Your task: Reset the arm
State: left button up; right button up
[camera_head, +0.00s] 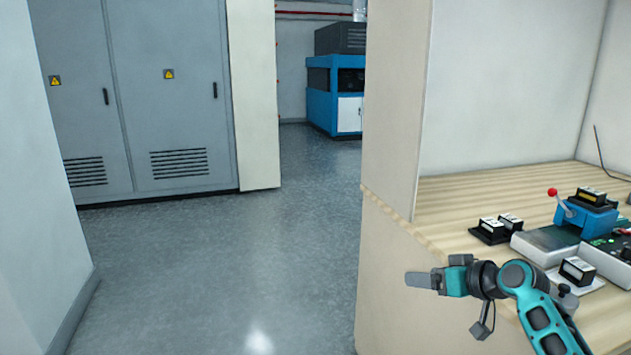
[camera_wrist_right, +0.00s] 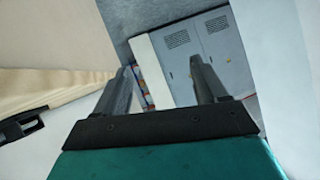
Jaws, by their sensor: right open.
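My right gripper (camera_head: 420,280) shows at the lower right of the head view, in front of the wooden table's left edge, pointing left. In the right wrist view its two fingers (camera_wrist_right: 162,88) stand apart with nothing between them. The teal and black right arm (camera_head: 540,320) reaches in from the lower right corner, over the table's near part. My left gripper is in neither view.
A wooden table (camera_head: 455,208) holds a blue device (camera_head: 588,218) with a red-knobbed lever and several small black-and-white blocks (camera_head: 490,227). A beige partition (camera_head: 395,100) stands at its left. Grey cabinets (camera_head: 165,90) and a blue machine (camera_head: 335,90) stand farther back. The grey floor (camera_head: 240,250) is clear.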

jog(key=w+d+r+m+t+h, duration=0.1)
jog(key=w+d+r+t+h, duration=0.4)
jog(key=d+r+t+h, duration=0.5)
jog(key=s+a+f+g+y, duration=0.1)
jog(key=s+a+f, duration=0.3)
jog(key=s+f, duration=0.4)
jog(key=s+a+f+g+y, duration=0.2)
jog(key=s+a+f+g, duration=0.1)
jog(key=s+f, duration=0.5)
jog(key=s+a+f+g+y, duration=0.2)
jog(key=s+a+f, duration=0.3)
jog(key=s+f, duration=0.3)
notch_tip(320, 180, down, 3)
jog(key=shift+s+a+f+n+g, duration=0.15)
jog(key=shift+n+g, duration=0.15)
jog(key=shift+g, duration=0.3)
jog(key=s+a+f, duration=0.1)
jog(key=s, duration=0.3)
jog(key=s+a+f+g, duration=0.1)
jog(key=s, duration=0.4)
jog(key=s+a+f+g, duration=0.1)
jog(key=s+a, duration=0.1)
jog(key=s, duration=0.2)
jog(key=shift+s+f+m, duration=0.15)
jog(key=shift+f+m, duration=0.1)
jog(key=shift+m, duration=0.15)
